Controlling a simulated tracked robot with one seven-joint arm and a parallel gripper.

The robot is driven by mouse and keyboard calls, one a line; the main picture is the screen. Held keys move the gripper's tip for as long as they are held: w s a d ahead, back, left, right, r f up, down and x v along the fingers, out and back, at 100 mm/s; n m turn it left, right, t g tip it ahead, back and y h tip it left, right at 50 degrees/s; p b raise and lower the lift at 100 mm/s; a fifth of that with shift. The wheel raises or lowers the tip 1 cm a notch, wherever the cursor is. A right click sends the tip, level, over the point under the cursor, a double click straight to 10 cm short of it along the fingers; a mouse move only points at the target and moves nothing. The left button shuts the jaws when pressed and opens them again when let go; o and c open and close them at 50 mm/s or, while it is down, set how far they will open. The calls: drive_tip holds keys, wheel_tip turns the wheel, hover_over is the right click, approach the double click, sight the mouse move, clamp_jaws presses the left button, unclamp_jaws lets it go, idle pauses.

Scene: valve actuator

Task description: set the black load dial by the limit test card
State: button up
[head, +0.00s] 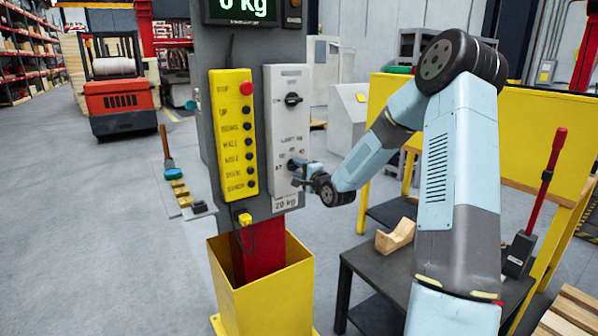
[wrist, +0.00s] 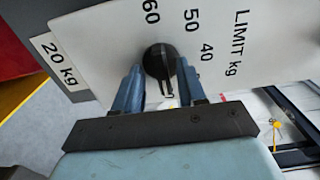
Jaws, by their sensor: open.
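The black load dial (wrist: 158,62) sits on the white panel (wrist: 105,45) in the wrist view, with 60, 50 and 40 printed around its far side and LIMIT kg farther right. I cannot read its setting surely. The limit test card (wrist: 58,62) reads 20 kg and is at the left; in the head view the card (head: 285,202) is at the panel's lower end. My gripper (wrist: 160,75) is open, one finger on each side of the dial; I cannot tell whether they touch it. In the head view my gripper (head: 297,168) mostly hides the dial.
A second black knob (head: 292,99) is higher on the white panel. A yellow button box (head: 234,135) is beside it on the grey column. A dark table (head: 370,266) with a wooden block (head: 396,237) stands at right.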

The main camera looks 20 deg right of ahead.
drive_tip(key=v, duration=1.3)
drive_tip(key=shift+s, duration=0.35)
drive_tip(key=shift+d, duration=0.1)
drive_tip(key=s+a+r+n+g+h, duration=0.1)
drive_tip(key=s+r+n+g, duration=0.3)
drive_tip(key=s, duration=0.7)
drive_tip(key=s+a+r+n+g+h, duration=0.2)
drive_tip(key=s+r+n, duration=0.3)
drive_tip(key=s, duration=0.7)
drive_tip(key=s+a+r+n+g+h, duration=0.2)
drive_tip(key=s+r+n+g, duration=0.2)
drive_tip(key=s, duration=0.8)
drive_tip(key=shift+s+r+n+g+h, duration=0.15)
drive_tip(key=shift+r+n+g+h, duration=0.2)
drive_tip(key=shift+n+g, duration=0.45)
drive_tip(key=shift+d, duration=0.1)
